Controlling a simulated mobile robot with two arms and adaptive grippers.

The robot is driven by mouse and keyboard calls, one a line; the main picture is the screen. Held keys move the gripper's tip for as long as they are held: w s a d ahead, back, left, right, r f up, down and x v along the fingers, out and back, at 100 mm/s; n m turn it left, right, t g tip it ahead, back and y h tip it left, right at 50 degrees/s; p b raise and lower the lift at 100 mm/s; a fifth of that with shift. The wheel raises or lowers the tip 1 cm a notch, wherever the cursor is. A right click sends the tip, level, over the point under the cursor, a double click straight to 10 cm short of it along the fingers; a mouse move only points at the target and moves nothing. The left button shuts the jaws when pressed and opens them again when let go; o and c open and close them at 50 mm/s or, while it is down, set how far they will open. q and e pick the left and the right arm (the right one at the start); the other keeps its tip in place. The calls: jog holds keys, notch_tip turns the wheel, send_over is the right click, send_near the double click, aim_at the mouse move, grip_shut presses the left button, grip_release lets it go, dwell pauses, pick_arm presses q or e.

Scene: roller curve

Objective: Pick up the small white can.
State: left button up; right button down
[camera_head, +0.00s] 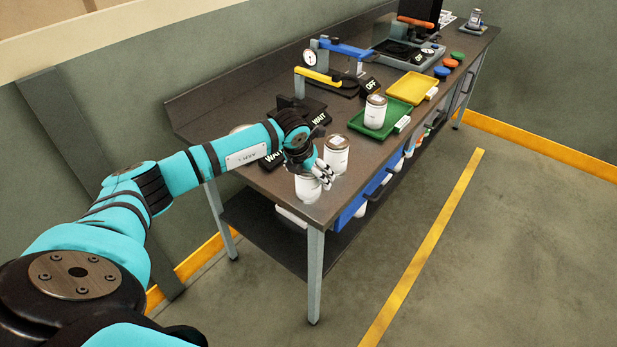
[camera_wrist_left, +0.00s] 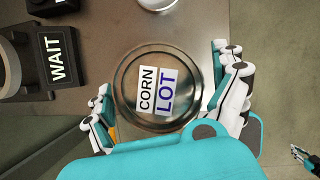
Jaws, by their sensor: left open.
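A white can (camera_head: 308,188) stands upright at the near front corner of the bench. In the left wrist view its round metallic lid (camera_wrist_left: 135,88) carries a label reading CORN LOT. My left gripper (camera_head: 318,172) is open above this can, and its fingers (camera_wrist_left: 168,95) show on either side of the lid. I cannot tell whether they touch it. A second white can (camera_head: 336,155) stands just behind; a white can also shows at the wrist view's top edge (camera_wrist_left: 156,3). Part of another gripper, seemingly my right one, shows small at the wrist view's lower right (camera_wrist_left: 304,157).
Another white can (camera_head: 375,114) stands on a green tray (camera_head: 398,112). A yellow tray (camera_head: 410,87) lies farther along the bench (camera_head: 240,95). Black WAIT blocks (camera_wrist_left: 52,62) sit left of the can in the wrist view. The bench's front edge is close by.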

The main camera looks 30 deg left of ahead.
pick_arm(q)
jog(key=c, duration=1.5)
jog(key=shift+r, duration=0.1)
jog(key=shift+c, duration=0.4)
